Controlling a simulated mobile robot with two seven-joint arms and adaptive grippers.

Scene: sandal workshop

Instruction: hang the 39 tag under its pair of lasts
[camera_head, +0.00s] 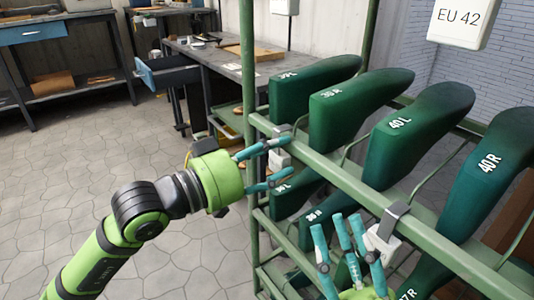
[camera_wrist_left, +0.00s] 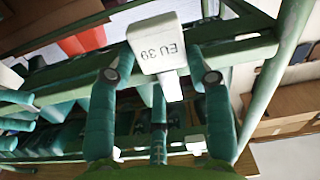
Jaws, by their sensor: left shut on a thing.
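The EU 39 tag (camera_wrist_left: 157,48) is white and reads upside down in the left wrist view, between my left fingers. My left gripper (camera_head: 281,159) is shut on it, at the left end of the green rail (camera_head: 340,180). In the head view the tag (camera_head: 280,158) is a small white block, partly hidden by the fingers, just below a grey clip on the rail. The dark green 39 L last (camera_head: 310,86) and 39 R last (camera_head: 355,106) stand above that stretch of rail. My right gripper (camera_head: 345,230) has its fingers spread at the bottom of the view.
The 40 L (camera_head: 425,130) and 40 R (camera_head: 490,165) lasts stand farther right. Another white tag (camera_head: 383,243) hangs from a rail clip (camera_head: 395,213) beside my right fingers. An EU 42 tag (camera_head: 460,18) is above. A green post (camera_head: 249,90) stands close to my left gripper.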

